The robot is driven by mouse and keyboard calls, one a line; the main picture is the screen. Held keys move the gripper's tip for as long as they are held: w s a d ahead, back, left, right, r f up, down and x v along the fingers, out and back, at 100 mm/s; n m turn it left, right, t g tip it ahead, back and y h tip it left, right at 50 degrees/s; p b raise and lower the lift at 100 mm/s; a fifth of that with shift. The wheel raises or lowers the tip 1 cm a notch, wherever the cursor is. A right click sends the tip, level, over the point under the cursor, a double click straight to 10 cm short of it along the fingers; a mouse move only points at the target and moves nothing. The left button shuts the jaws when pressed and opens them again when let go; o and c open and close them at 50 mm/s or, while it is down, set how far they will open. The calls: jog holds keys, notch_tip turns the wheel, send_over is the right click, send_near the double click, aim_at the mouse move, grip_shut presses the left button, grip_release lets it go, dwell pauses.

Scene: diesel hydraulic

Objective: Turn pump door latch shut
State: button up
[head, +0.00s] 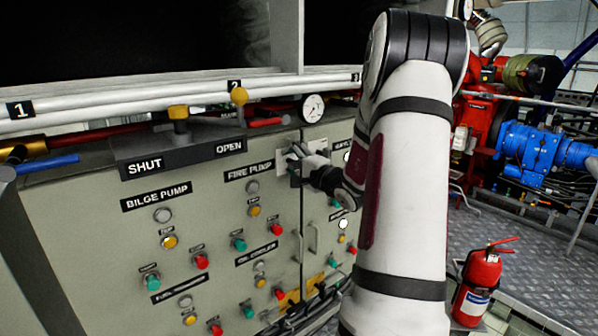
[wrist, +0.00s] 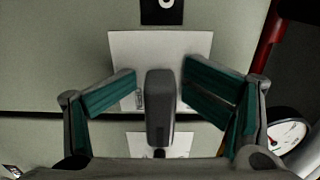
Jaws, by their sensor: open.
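The pump door latch (wrist: 160,112) is a dark grey bar handle in the middle of the wrist view. It stands on a pale plate (wrist: 160,45) and lies across the seam between two cabinet panels. My gripper (wrist: 158,82) is open, with one green-padded finger on each side of the latch. A gap shows on both sides, wider at the left, so neither finger seems to touch it. In the head view my gripper (head: 298,157) is at the cabinet front beside the FIRE PUMP label, and it hides most of the latch.
The grey cabinet (head: 100,225) carries several buttons and lamps. A pressure gauge (head: 312,108) and white pipes (head: 110,108) run along its top. A red fire extinguisher (head: 477,285) stands on the floor at the right. A blue machine (head: 530,150) is behind it.

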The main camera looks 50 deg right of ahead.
aim_at(300, 167)
jog(key=shift+w, duration=0.15)
jog(key=c, duration=0.4)
jog(key=shift+b+v, duration=0.4)
jog(key=shift+v, duration=1.4)
jog(key=shift+c, duration=0.6)
jog(key=shift+c, duration=0.3)
grip_shut()
jog(key=shift+o, duration=0.3)
grip_release()
jog(key=shift+w, duration=0.15)
